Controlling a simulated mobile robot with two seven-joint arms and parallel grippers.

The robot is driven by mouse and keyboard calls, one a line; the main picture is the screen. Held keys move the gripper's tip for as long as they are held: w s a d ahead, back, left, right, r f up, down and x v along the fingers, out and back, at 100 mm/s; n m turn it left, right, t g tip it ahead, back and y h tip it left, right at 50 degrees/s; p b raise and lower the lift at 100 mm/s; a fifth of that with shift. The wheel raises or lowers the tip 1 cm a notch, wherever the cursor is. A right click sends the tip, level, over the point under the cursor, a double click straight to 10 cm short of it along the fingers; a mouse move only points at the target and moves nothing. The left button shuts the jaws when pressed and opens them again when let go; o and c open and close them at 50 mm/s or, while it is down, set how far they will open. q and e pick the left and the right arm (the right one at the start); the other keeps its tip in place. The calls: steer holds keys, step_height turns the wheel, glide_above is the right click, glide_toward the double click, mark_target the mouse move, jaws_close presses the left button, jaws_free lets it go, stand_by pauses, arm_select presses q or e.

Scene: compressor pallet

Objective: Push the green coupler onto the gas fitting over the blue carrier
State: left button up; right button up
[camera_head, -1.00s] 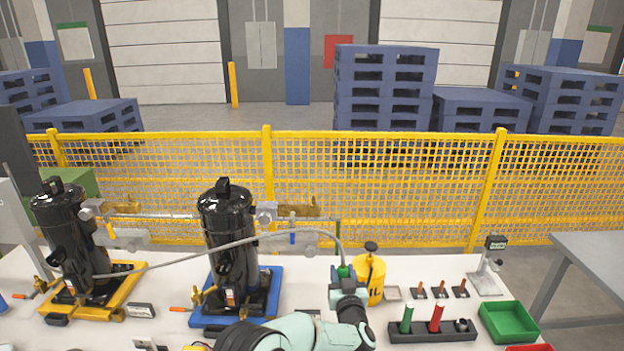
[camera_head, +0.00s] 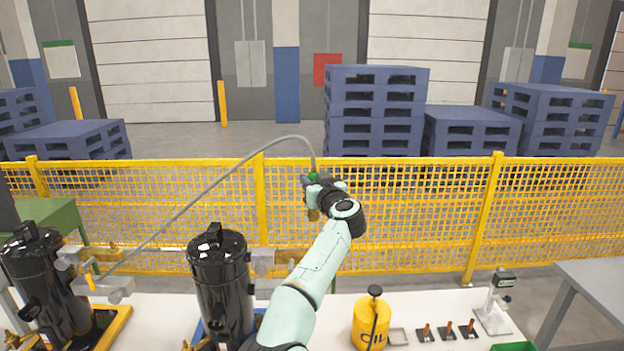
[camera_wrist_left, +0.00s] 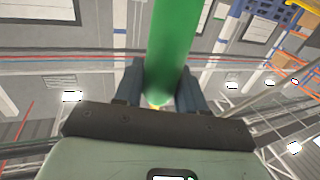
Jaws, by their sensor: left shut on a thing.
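The green coupler (camera_head: 314,178) is held high above the table, in front of the yellow mesh fence, with a grey hose arching from it to the left. My left gripper (camera_head: 318,188) is shut on it. In the left wrist view the coupler (camera_wrist_left: 176,45) is a green cylinder between the dark fingers (camera_wrist_left: 160,92). The blue carrier (camera_head: 261,312) shows only in part beneath a black compressor (camera_head: 219,275). A grey block (camera_head: 263,262) and a brass piece (camera_head: 290,254) sit right of that compressor's top. I cannot tell the gas fitting clearly. My right gripper is not in view.
Another black compressor (camera_head: 40,280) stands on a yellow carrier (camera_head: 112,328) at the left. A yellow oil can (camera_head: 368,324), several small orange-tipped items and a grey stand (camera_head: 495,302) are on the white table at the right. The yellow fence (camera_head: 420,220) runs behind.

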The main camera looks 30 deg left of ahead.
arm_select(q)
steer(key=shift+s+d+r, duration=0.1)
steer(key=shift+s+d, duration=0.15)
steer(key=shift+s, duration=0.1)
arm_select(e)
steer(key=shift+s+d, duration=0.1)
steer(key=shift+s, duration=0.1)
arm_select(q)
step_height(320, 180, down, 2)
steer(key=shift+w+f+b, duration=0.15)
steer(key=shift+f+b, duration=0.05)
steer(key=shift+b, duration=0.2)
step_height(320, 180, down, 2)
steer(key=shift+f+b, duration=0.1)
steer(key=shift+b, duration=0.2)
steer(key=shift+f, duration=0.65)
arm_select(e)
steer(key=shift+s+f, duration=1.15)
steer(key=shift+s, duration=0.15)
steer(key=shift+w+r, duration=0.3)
arm_select(q)
steer(key=shift+r, duration=0.1)
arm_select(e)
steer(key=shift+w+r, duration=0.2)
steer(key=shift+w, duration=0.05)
arm_select(q)
steer(key=shift+p, duration=0.4)
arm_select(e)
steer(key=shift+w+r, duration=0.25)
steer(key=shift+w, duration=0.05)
